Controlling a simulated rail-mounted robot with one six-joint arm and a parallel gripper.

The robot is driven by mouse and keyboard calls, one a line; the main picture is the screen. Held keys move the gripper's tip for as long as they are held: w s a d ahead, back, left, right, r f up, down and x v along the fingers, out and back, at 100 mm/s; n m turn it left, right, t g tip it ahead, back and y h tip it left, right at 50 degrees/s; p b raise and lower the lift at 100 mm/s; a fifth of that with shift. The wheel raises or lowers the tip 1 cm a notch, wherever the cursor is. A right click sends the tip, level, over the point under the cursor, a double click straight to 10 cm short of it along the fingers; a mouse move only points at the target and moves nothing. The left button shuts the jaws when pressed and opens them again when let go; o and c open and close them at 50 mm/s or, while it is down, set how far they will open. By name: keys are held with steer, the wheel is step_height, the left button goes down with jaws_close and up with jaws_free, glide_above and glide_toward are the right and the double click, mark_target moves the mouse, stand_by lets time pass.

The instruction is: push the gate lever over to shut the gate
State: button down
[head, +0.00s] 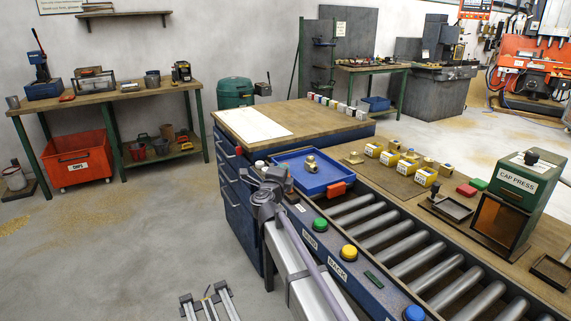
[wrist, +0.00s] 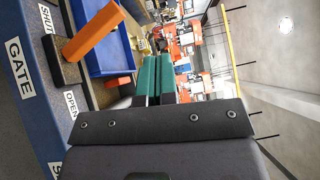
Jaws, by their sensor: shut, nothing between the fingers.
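The gate lever (wrist: 92,36) is an orange bar in the wrist view, rising from a dark mount between the SHUT label (wrist: 46,18) and the OPEN label (wrist: 70,104). It slants to the upper right there, and I cannot tell its exact throw. In the head view I cannot make it out; my gripper and arm may hide it. My gripper (wrist: 153,62) has its green fingers together and empty, to the right of the lever in the wrist view, apart from it in the picture. In the head view my gripper (head: 272,176) is beside the blue tray's left front corner.
The blue tray (head: 288,181) holds a brass part (head: 311,163). An orange block (head: 337,189) stands at its end by the rollers (head: 385,230). Green (head: 320,224) and yellow (head: 349,252) buttons line the front edge. The cap press (head: 520,190) stands right.

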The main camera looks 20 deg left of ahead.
steer(key=s, duration=0.2)
steer(key=s+r, duration=0.1)
steer(key=s, duration=0.1)
steer(key=shift+d+p, duration=0.2)
steer(key=shift+p, duration=0.1)
